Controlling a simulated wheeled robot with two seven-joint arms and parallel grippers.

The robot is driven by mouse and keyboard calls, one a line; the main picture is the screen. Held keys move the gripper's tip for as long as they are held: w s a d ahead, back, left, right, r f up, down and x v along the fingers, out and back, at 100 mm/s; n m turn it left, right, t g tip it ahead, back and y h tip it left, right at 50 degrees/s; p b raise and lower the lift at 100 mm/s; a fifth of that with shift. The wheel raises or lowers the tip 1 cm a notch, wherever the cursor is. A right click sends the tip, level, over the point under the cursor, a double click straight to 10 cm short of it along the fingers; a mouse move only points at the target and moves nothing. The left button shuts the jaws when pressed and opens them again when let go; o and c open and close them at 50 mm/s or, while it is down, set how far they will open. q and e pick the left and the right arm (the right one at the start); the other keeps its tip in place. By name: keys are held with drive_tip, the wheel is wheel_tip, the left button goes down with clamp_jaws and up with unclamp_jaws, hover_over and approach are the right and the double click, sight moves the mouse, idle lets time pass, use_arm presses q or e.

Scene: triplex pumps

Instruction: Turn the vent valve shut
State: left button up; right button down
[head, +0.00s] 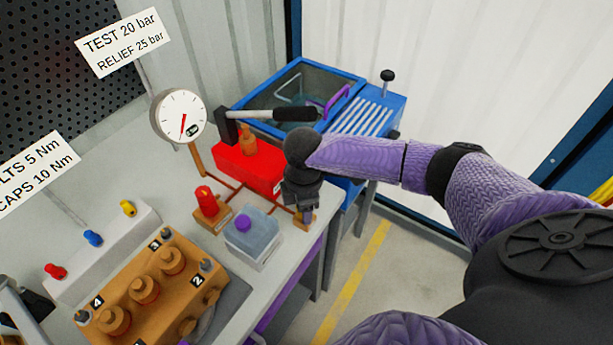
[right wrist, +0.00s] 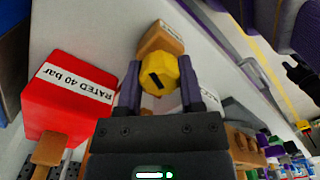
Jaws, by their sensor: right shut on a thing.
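The vent valve shows best in the right wrist view as a yellow faceted knob (right wrist: 157,78) with a short black slanted mark on its face. It sits on an orange-brown block (right wrist: 161,40) with a partly hidden label. My right gripper (right wrist: 160,85) has a purple finger on each side of the knob and is shut on it. In the head view the right gripper (head: 305,212) points down at the bench's right edge and hides the knob; only part of the orange block (head: 300,224) shows. My left gripper is not in view.
A red pump box (head: 245,170) with a black-handled lever stands behind the gripper, beside a gauge (head: 178,116). A red-knobbed valve (head: 206,203) and a grey block with a purple knob (head: 251,238) stand left. A blue tank (head: 300,95) is behind.

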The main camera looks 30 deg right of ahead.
drive_tip(key=m+p, duration=0.3)
drive_tip(key=p, duration=0.1)
drive_tip(key=shift+r+m, duration=0.3)
drive_tip(key=shift+m, duration=0.1)
drive_tip(key=shift+m+p, duration=0.75)
drive_tip(key=shift+m, duration=0.15)
drive_tip(key=m+p, duration=0.2)
drive_tip(key=m, duration=0.2)
drive_tip(key=shift+f+p, duration=0.15)
drive_tip(key=shift+p, duration=0.2)
drive_tip(key=shift+f+m+p, duration=0.1)
drive_tip(key=shift+m+p, duration=0.5)
drive_tip(key=shift+m, duration=0.8)
drive_tip(key=shift+c, duration=1.1)
unclamp_jaws()
